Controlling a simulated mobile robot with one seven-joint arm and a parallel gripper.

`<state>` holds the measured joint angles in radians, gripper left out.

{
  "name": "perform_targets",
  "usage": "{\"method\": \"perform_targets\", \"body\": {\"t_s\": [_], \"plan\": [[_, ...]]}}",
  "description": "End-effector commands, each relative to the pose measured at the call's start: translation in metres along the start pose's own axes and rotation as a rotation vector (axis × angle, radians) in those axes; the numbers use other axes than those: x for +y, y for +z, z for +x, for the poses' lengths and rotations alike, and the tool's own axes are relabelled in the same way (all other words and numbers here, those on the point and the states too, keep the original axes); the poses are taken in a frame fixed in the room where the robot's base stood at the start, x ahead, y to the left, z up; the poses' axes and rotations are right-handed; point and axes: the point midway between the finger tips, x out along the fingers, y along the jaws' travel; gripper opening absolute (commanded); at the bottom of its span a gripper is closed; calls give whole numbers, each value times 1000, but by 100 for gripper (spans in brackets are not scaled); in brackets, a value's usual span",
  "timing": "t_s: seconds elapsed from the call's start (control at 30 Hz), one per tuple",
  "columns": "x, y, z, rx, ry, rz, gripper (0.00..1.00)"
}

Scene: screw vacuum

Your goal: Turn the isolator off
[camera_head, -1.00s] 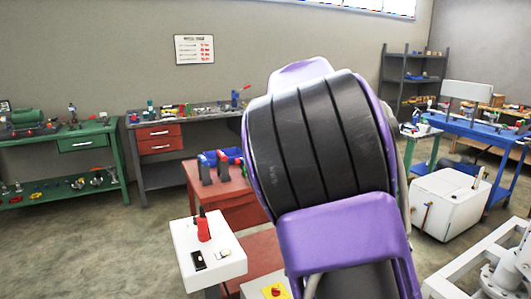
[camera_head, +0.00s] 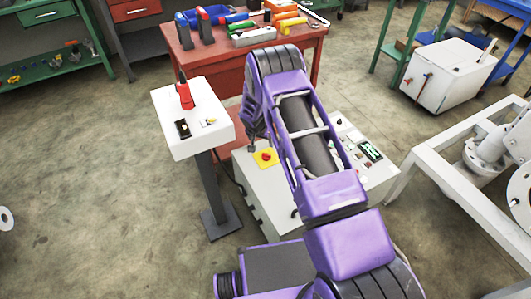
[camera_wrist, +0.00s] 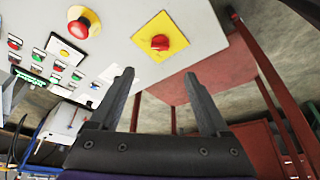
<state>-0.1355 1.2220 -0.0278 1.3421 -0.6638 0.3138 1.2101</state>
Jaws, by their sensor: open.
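The isolator is a red rotary knob on a square yellow plate (camera_head: 265,158), on the top left corner of a white control cabinet (camera_head: 262,195). In the wrist view the red knob (camera_wrist: 160,42) lies ahead of my gripper (camera_wrist: 161,78), roughly in line with the space between its fingers. My gripper is open and empty, apart from the knob. In the head view my purple arm reaches over the cabinet, and the gripper is mostly hidden, with a dark part showing just above the yellow plate. The knob's angle is too small to tell.
A red mushroom button on a yellow base (camera_wrist: 83,22) and several small buttons share the panel. A white pedestal (camera_head: 190,137) with a red handheld device stands to the left. A red workbench (camera_head: 205,60) is behind. Open floor lies at left.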

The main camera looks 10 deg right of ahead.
Motion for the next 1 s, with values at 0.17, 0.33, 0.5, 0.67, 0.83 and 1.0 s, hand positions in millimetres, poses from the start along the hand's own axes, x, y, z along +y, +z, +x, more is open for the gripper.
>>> {"method": "perform_targets", "body": {"t_s": [0.17, 0.33, 0.5, 0.67, 0.83, 1.0], "plan": [[1, 2, 41, -2, 1, 2, 80], [1, 1, 76, -1, 0, 3, 80], [0, 1, 108, 0, -1, 3, 80], [0, 1, 130, 1, 0, 1, 80], [0, 0, 143, 1, 0, 1, 80], [0, 0, 146, 1, 0, 0, 80]]}}
